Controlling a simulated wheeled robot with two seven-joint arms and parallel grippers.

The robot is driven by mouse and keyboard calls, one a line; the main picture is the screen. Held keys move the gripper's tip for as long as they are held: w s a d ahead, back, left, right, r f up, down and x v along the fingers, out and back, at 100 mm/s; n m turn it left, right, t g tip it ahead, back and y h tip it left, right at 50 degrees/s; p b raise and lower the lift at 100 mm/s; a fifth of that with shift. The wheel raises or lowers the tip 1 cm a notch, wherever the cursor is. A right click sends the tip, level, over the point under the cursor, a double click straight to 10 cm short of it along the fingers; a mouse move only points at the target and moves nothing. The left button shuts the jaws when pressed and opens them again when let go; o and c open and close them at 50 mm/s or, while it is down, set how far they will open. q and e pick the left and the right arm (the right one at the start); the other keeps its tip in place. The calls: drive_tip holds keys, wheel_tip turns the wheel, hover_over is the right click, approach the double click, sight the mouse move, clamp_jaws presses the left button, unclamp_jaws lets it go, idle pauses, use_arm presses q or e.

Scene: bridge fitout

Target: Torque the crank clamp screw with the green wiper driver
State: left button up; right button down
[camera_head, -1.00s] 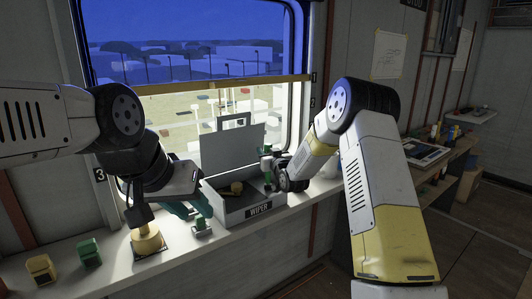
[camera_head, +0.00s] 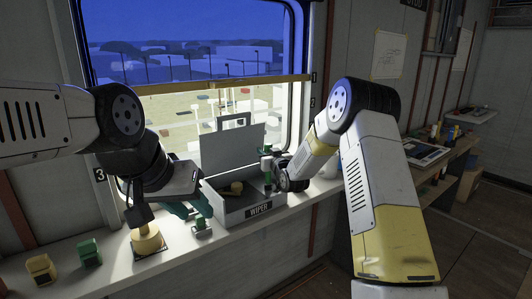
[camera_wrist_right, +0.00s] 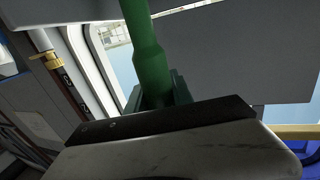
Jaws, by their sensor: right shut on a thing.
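The green driver (camera_head: 266,163) stands roughly upright at the right side of the open WIPER box, held in my right gripper (camera_head: 272,172). In the right wrist view its green handle (camera_wrist_right: 148,55) rises from between the jaws, which are shut on it. Its lower end is hidden in the head view. I cannot make out the crank clamp screw.
The grey WIPER box (camera_head: 235,212) has its lid raised and a yellow piece (camera_head: 236,187) inside. A yellow round part (camera_head: 147,240), a green block (camera_head: 90,252) and a yellow block (camera_head: 41,269) are on the sill (camera_head: 120,272) at left. The window is behind.

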wheel_tip(320, 180, up, 6)
idle(0.8)
